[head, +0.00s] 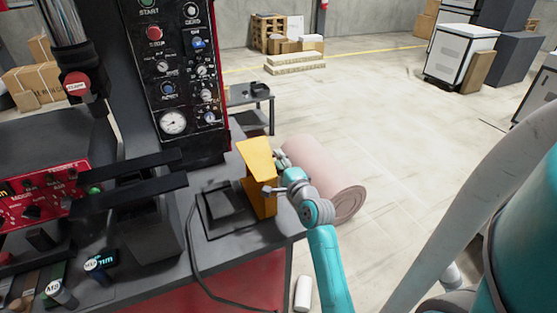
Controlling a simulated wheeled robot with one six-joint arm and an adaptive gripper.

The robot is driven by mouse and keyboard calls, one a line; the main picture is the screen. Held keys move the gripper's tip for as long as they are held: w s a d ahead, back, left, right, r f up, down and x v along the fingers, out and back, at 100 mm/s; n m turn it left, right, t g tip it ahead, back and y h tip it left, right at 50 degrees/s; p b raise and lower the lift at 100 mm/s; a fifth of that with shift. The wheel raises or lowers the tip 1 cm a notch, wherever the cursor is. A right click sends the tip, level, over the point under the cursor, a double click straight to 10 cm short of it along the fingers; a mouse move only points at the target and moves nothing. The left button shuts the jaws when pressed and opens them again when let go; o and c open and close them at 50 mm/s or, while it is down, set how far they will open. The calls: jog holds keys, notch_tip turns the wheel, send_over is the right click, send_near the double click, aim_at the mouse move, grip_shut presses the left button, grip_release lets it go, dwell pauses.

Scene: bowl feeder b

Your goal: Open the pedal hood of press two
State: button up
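The yellow pedal hood (260,166) stands up on the right side of a black base plate (226,224) on the press table. Its upper part leans over to the left, and the dark plate lies uncovered to its left. My gripper (275,173) is at the right side of the hood. Its two fingers look spread apart, one in front of the yellow face and one by the right edge. I cannot tell whether they touch the hood. My wrist hides part of what lies behind it.
A black control panel (185,85) with knobs and a gauge stands behind left. A black cable (193,258) runs down the table front. A pink roll (325,172) lies on the floor behind my wrist. Tools (62,293) lie at the lower left.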

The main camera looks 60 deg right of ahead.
jog(key=v, duration=1.1)
jog(key=shift+s+a, duration=0.1)
jog(key=shift+s, duration=0.05)
